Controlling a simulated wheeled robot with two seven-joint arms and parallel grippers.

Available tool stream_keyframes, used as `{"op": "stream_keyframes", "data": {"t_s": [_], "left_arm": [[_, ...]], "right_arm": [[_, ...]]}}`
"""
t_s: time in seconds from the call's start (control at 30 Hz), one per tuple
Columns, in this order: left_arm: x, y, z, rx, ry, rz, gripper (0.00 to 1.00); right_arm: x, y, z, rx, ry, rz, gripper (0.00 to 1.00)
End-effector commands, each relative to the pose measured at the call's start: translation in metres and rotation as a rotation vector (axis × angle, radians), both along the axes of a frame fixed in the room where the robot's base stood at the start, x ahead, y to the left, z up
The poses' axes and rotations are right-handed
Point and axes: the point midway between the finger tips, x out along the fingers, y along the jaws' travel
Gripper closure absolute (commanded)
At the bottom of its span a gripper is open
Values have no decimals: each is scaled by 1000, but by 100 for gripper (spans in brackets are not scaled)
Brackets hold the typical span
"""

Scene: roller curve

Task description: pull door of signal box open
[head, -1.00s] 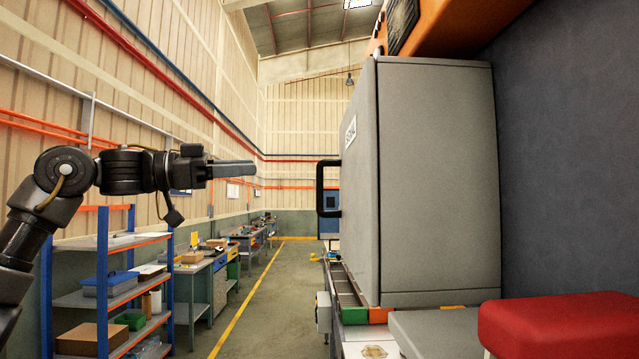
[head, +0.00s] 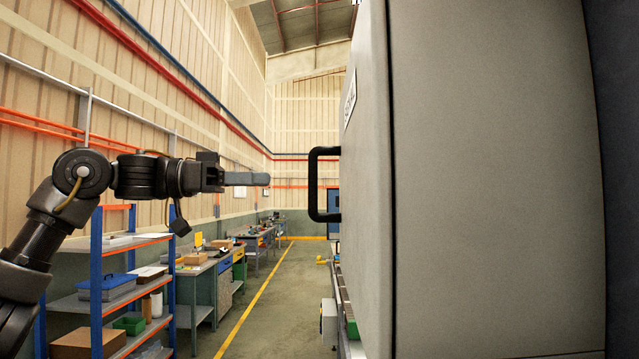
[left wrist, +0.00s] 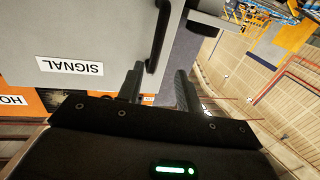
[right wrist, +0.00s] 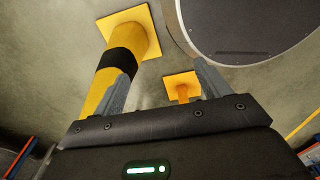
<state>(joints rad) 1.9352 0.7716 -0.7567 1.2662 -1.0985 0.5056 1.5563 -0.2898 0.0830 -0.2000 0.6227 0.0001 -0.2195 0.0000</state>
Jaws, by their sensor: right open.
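The signal box (head: 490,180) is a large grey cabinet filling the right of the head view. Its door (head: 370,200) faces left and looks closed, with a dark seam behind it and a white label (head: 350,98). A black bar handle (head: 314,185) sticks out from the door. My left gripper (head: 268,179) points at the handle with a gap between them. In the left wrist view the handle (left wrist: 160,38) lies beyond my open, empty left fingers (left wrist: 158,88), beside the SIGNAL label (left wrist: 69,66). My right gripper (right wrist: 165,88) is open and empty, outside the head view.
A blue and orange shelf (head: 96,270) stands at lower left, with workbenches (head: 200,270) behind it. The aisle floor (head: 280,300) is clear. In the right wrist view there are a yellow and black post (right wrist: 120,60) and a round grey shape (right wrist: 245,25).

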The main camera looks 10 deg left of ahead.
Motion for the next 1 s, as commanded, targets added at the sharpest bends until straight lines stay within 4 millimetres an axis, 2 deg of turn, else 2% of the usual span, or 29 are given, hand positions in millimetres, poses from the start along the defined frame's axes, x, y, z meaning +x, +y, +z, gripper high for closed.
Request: {"op": "stream_keyframes", "data": {"t_s": [0.17,0.27,0.47,0.7,0.83,1.0], "left_arm": [[-1,1,1,0,-1,4,64],[2,-5,2,2,-1,5,64],[17,-36,3,3,0,3,64],[36,-75,3,1,2,2,64],[42,-88,2,2,0,2,64],[46,-95,0,1,0,3,64]], "right_arm": [[-2,0,1,0,3,0,24],[-11,0,5,0,13,0,24],[-22,1,20,0,30,-1,24],[-10,5,39,5,13,-1,24],[-3,5,46,6,4,-1,24],[-6,5,48,6,7,-1,24]]}}
